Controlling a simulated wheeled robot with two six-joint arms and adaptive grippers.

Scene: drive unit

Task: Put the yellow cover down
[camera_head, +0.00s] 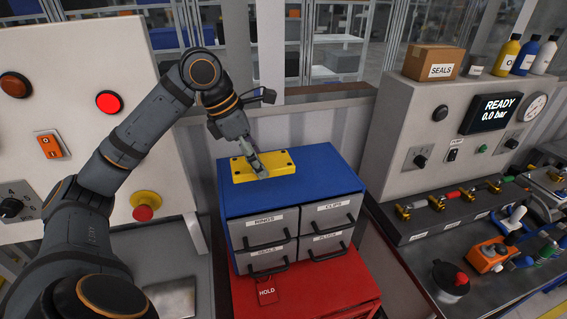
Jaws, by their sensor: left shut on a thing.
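The yellow cover (281,164) is a flat, rectangular plate with dark holes near its corners. It lies level at the top of the blue cabinet (318,160); I cannot tell whether it fully rests on that surface. My left gripper (260,172) reaches down from the upper left and is shut on the yellow cover near its middle front. The fingertips hide a small part of the cover. My right gripper is not in view.
The cabinet has labelled drawers (328,213) and stands on a red base (337,291). A control panel with a red button (145,206) is at left. A workbench with valves and a READY display (490,114) is at right. Some blue top is bare right of the cover.

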